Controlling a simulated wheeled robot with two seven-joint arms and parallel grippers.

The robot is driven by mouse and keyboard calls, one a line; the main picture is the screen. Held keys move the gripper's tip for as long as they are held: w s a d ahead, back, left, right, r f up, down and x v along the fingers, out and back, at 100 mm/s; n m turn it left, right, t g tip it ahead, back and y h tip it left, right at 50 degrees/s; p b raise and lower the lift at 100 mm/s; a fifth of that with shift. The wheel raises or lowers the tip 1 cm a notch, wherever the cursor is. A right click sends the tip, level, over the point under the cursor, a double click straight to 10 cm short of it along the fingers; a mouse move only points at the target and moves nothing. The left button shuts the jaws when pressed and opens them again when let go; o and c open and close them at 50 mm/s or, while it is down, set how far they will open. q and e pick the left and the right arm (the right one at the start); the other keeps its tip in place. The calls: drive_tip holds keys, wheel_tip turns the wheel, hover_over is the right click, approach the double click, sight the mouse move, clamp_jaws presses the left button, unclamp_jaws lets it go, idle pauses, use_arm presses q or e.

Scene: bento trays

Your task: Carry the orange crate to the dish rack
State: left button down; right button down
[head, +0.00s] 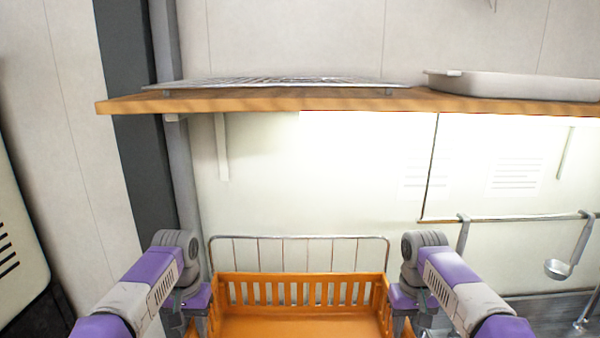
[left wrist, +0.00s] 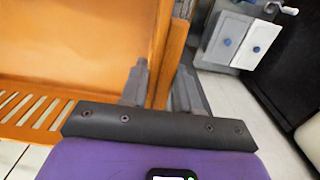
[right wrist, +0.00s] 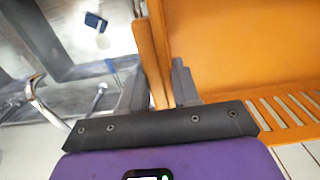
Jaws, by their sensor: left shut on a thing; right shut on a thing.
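The orange crate (head: 300,327) with slatted walls is at the bottom middle of the head view, its near part cut off by the frame edge. My left gripper (left wrist: 158,88) is shut on the crate's side wall, one finger inside and one outside. My right gripper (right wrist: 160,88) is shut on the opposite side wall in the same way. The crate's floor looks bare in both wrist views. A wire rack (head: 300,240), which looks like the dish rack, shows just behind the crate's far wall. Its lower part is hidden by the crate.
A wooden shelf (head: 300,103) spans the wall above, holding a flat metal grid (head: 280,82) and a pale tray (head: 520,86). A rail (head: 510,218) with a hanging ladle (head: 560,268) is at right. A faucet (right wrist: 38,95) and sink area show in the right wrist view.

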use_arm(q)
drive_tip(key=shift+a, duration=0.35)
use_arm(e)
drive_tip(key=shift+d+f, duration=0.1)
drive_tip(key=shift+d, duration=0.3)
